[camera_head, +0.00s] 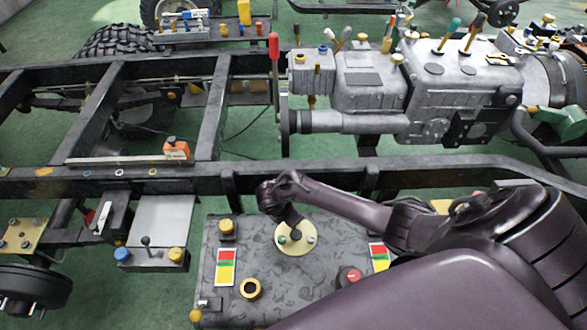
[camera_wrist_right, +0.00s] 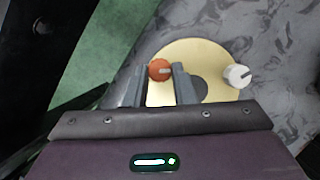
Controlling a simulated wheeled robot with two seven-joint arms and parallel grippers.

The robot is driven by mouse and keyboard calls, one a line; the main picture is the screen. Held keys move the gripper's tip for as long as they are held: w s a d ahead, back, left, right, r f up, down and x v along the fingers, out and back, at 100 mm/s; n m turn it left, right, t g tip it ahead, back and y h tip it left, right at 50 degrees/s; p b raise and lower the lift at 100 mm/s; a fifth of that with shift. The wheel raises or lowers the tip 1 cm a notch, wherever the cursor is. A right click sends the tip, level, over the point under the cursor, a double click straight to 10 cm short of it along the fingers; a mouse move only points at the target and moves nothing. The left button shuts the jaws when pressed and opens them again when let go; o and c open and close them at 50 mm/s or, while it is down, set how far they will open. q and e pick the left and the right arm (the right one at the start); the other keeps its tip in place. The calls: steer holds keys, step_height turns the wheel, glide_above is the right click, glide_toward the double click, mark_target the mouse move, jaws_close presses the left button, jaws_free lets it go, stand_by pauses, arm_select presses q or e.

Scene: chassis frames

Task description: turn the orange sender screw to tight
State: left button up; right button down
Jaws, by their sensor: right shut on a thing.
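The orange sender screw (camera_wrist_right: 159,69) shows in the right wrist view, near the left edge of a round brass plate (camera_wrist_right: 205,52). It has a pale slot mark across its head. My right gripper (camera_wrist_right: 160,80) is shut on the screw, one finger on each side. A white screw (camera_wrist_right: 237,75) sits at the right of the same plate. In the head view my right gripper (camera_head: 296,232) reaches down onto the brass plate (camera_head: 297,251), and the orange screw is hidden behind it. A small green screw (camera_head: 282,240) shows at the plate's left. My left gripper is not in view.
The plate is on a dark mottled tank (camera_head: 325,285) with a brass-ringed opening (camera_head: 250,289), a red knob (camera_head: 348,276) and red-yellow labels. A black chassis rail (camera_head: 340,184) runs just behind it. A grey engine block (camera_head: 375,85) stands farther back.

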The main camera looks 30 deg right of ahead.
steer(key=m+p, duration=0.1)
steer(key=m, duration=0.1)
steer(key=m+g, duration=0.1)
steer(key=shift+w+r+m+g+p, duration=0.1)
steer(key=shift+w+m+g+p, duration=0.1)
steer(key=shift+m+g+p, duration=0.15)
steer(key=shift+w+m+g+y+p, duration=0.15)
steer(key=shift+m+g+y+p, duration=0.35)
steer(key=shift+m, duration=1.45)
steer(key=c, duration=1.2)
jaws_free()
steer(key=shift+d, duration=0.1)
steer(key=v, duration=0.7)
steer(key=shift+w+a+r+p, duration=0.15)
steer(key=shift+a+r+p, duration=0.1)
steer(key=shift+p, duration=0.2)
